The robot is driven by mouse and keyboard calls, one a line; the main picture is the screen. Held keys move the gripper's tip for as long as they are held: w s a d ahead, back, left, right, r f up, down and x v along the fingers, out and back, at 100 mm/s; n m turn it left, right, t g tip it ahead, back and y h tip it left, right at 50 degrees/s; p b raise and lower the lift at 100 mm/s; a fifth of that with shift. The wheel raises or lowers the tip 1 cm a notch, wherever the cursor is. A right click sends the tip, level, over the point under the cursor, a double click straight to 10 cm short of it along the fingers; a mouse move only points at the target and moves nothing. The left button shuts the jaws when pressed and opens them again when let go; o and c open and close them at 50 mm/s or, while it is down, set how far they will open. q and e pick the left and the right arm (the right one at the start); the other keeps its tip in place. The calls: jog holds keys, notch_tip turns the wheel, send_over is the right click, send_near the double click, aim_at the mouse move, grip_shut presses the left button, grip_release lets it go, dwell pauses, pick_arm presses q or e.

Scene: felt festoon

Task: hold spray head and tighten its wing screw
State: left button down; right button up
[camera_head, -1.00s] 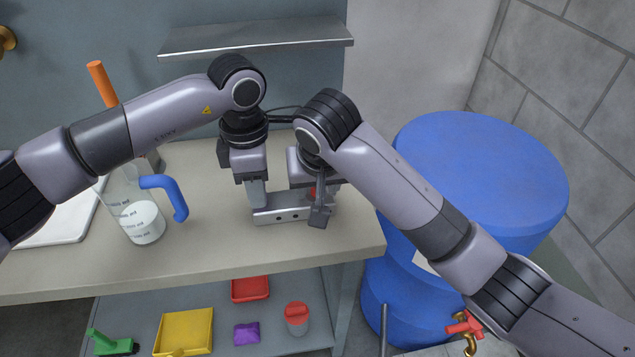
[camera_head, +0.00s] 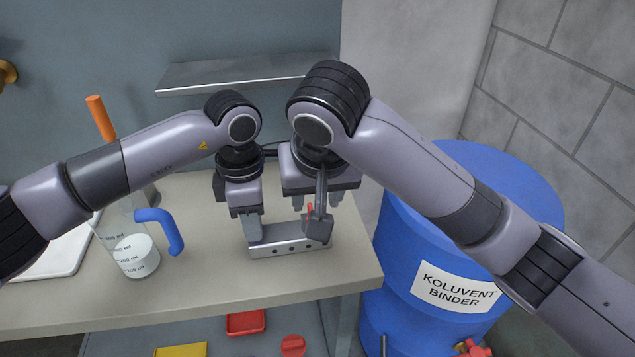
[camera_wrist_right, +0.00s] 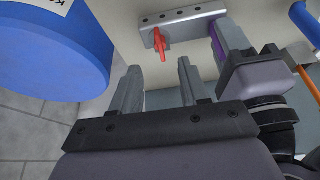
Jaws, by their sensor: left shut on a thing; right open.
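A grey metal bar with holes (camera_head: 288,249) lies on the bench near its right end. A red wing screw (camera_wrist_right: 161,42) stands up from it; in the head view the screw (camera_head: 309,211) is partly hidden by a dark part of my right wrist. My left gripper (camera_head: 253,232) points down at the bar's left part, shut on a purple piece (camera_wrist_right: 217,46) that shows beside its finger in the wrist view. I cannot tell whether this piece is the spray head. My right gripper (camera_wrist_right: 160,78) is open and empty, its fingers apart from the screw and above it.
A measuring jug (camera_head: 135,255) with a blue handle and white contents stands left, near a white board (camera_head: 62,252). A metal shelf (camera_head: 235,75) is on the back wall. A blue drum (camera_head: 405,290) stands right of the bench. A red tray (camera_head: 245,323) is below.

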jog(key=v, duration=0.3)
dwell(0.5)
notch_tip(320, 180, up, 6)
jog(key=s+d+r, duration=0.2)
jog(key=s+d, duration=0.1)
jog(key=d, duration=0.6)
jog(key=shift+s+d, duration=0.15)
jog(key=shift+s, duration=0.2)
dwell(0.4)
pick_arm(q)
jog(key=c, duration=0.8)
grip_release()
